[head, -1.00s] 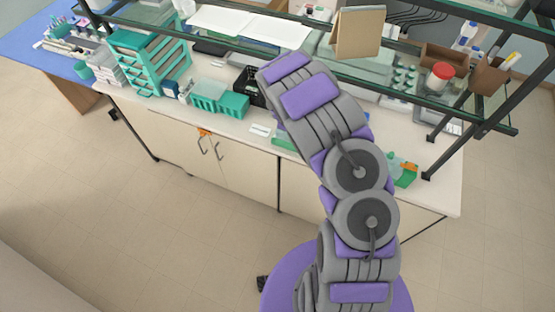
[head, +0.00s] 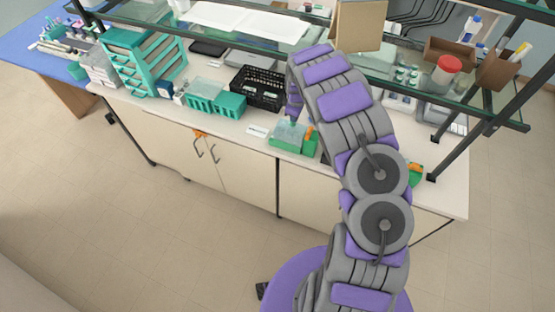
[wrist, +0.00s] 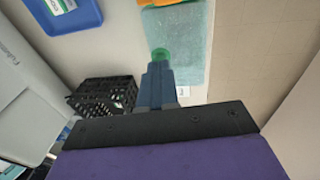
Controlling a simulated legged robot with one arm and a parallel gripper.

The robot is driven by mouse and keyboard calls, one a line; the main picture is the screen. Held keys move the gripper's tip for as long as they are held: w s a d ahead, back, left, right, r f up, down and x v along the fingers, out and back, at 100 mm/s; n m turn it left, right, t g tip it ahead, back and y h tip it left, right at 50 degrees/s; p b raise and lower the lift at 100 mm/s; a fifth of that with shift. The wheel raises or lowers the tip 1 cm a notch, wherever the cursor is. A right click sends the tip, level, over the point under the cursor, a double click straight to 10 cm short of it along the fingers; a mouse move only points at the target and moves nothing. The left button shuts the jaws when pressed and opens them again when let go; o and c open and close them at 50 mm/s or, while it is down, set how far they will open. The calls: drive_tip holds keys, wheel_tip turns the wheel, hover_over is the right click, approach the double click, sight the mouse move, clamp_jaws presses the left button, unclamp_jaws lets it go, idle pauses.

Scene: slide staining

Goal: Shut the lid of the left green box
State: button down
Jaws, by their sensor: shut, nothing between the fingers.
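The left green box (head: 281,149) stands near the front edge of the bench in the head view, with an orange latch (head: 310,133) on its right. Its translucent lid (head: 287,134) looks laid down over the box; I cannot tell whether it is fully shut. My gripper (head: 293,121) points down over the lid, its tips partly hidden. The wrist view shows the lid (wrist: 187,28) as a pale teal panel below the shut, empty gripper (wrist: 160,55). I cannot tell whether the tips touch it. A second green box (head: 416,177) shows partly behind my arm.
A black crate (head: 257,88) stands behind and left of the box, also in the wrist view (wrist: 103,93). Teal racks (head: 215,101) and a teal drawer unit (head: 145,62) stand further left. A glass shelf (head: 395,88) spans above the bench.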

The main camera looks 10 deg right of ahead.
sight(294, 132)
drive_tip(key=shift+w+a+f, duration=0.1)
drive_tip(key=shift+w, duration=0.1)
idle(0.6)
drive_tip(key=shift+r, duration=1.15)
wheel_tip(294, 132, up, 16)
drive_tip(key=s, duration=0.3)
drive_tip(key=s+a+r+m+g+b, duration=0.1)
drive_tip(key=s+a+m+b, duration=0.2)
drive_tip(key=s, duration=0.8)
drive_tip(key=s+a+r+m+g+b, duration=0.1)
drive_tip(key=s+r+m+b, duration=0.2)
drive_tip(key=s, duration=0.8)
drive_tip(key=s+a+f+m+b, duration=0.1)
drive_tip(key=s+f+b, duration=0.1)
drive_tip(key=s, duration=0.6)
drive_tip(key=s+a+f+m+g+b, duration=0.1)
drive_tip(key=s+a+f+m+b, duration=0.1)
drive_tip(key=s, duration=0.7)
drive_tip(key=s+a+f+m+b, duration=0.1)
drive_tip(key=s+a+f+b, duration=0.1)
drive_tip(key=s, duration=0.6)
wheel_tip(294, 132, down, 2)
drive_tip(key=shift+s+f+m+g+b, duration=0.2)
drive_tip(key=shift+m+g+b, duration=0.2)
drive_tip(key=shift+b, duration=0.4)
drive_tip(key=c, duration=1.8)
unclamp_jaws()
drive_tip(key=shift+a, duration=0.1)
